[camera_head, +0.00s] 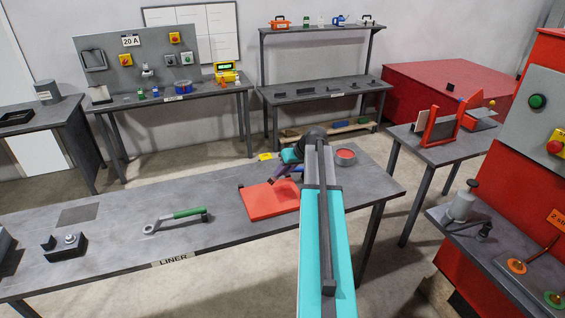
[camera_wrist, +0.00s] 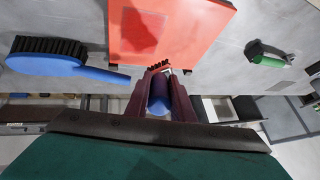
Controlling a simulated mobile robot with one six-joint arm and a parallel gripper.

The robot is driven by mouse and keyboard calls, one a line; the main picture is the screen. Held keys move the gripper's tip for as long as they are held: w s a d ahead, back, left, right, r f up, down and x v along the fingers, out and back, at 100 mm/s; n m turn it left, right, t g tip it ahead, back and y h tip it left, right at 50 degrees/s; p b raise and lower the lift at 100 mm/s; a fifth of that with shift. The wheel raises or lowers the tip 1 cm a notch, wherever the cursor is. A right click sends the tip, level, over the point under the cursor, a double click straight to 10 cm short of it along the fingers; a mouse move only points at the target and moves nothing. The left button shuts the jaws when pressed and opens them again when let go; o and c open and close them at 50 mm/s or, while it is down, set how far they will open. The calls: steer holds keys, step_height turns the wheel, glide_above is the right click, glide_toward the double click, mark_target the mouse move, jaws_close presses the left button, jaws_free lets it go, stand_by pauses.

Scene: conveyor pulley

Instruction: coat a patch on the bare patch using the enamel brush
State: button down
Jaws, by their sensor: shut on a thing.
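My gripper (camera_wrist: 160,88) is shut on the blue handle (camera_wrist: 159,104) of a brush. The brush's dark bristles (camera_wrist: 157,66) show just beyond the fingers, beside the near edge of the red panel in the wrist view; I cannot tell whether they touch it. The red panel (camera_head: 260,200) lies on the bench and also fills the top of the wrist view (camera_wrist: 205,38). A darker, irregular red patch (camera_wrist: 145,35) shows on it. In the head view my gripper (camera_head: 286,172) is at the panel's back right corner, partly hidden by my arm.
A blue brush with black bristles (camera_wrist: 45,64) lies beside the panel in the wrist view. A round pot with red contents (camera_head: 346,156) stands right of my arm.

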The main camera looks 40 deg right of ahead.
steer(key=shift+r+p, duration=0.55)
steer(key=shift+r, duration=1.3)
steer(key=shift+a+f, duration=0.1)
